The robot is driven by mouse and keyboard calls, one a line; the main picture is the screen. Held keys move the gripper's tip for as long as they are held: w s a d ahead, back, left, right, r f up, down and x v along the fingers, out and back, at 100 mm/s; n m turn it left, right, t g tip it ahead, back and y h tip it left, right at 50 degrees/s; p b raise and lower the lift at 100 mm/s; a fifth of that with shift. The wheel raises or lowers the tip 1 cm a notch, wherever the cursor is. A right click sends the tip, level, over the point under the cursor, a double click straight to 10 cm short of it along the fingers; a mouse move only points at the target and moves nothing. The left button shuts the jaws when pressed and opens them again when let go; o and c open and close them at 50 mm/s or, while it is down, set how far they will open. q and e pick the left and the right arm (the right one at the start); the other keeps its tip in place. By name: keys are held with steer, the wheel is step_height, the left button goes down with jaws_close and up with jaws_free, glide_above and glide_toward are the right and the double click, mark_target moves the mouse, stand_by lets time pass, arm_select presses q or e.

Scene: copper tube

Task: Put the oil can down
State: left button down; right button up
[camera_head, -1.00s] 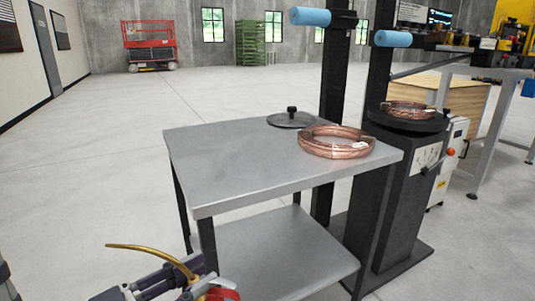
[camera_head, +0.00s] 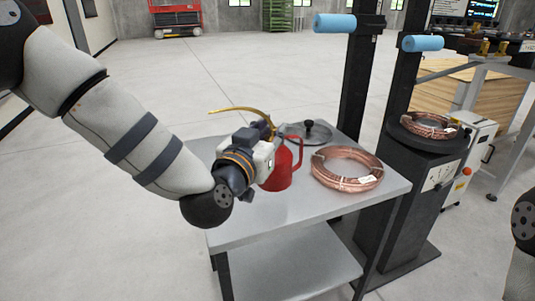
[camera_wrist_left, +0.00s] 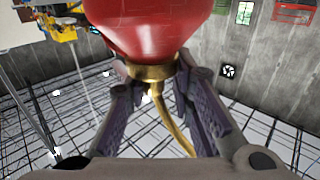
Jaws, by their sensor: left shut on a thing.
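The oil can has a red body (camera_head: 281,170), a red handle and a curved brass spout (camera_head: 240,111) pointing left. It is upright over the grey cart top (camera_head: 330,220), left of the copper coil. I cannot tell whether its base touches the surface. My left gripper (camera_head: 266,132) is shut on the can's neck. In the left wrist view, the fingers (camera_wrist_left: 152,82) sit on both sides of the brass collar, below the red body (camera_wrist_left: 148,25). My right gripper is not in view.
A copper tube coil (camera_head: 347,169) lies on the cart, with a dark lid with a knob (camera_head: 309,132) behind. Another coil (camera_head: 430,125) sits on a black stand at right, near posts with blue rollers (camera_head: 335,24). The cart's front is clear.

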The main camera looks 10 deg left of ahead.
arm_select(q)
steer(key=w+a+f+b, duration=0.2)
steer(key=w+a+f, duration=0.4)
steer(key=f, duration=0.4)
steer(key=shift+w+f, duration=0.2)
steer(key=shift+f, duration=0.15)
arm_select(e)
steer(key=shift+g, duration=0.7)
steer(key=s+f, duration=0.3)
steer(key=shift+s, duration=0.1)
arm_select(q)
steer(key=shift+d+f, duration=0.1)
steer(key=shift+f, duration=0.05)
steer(key=c, duration=1.4)
jaws_free()
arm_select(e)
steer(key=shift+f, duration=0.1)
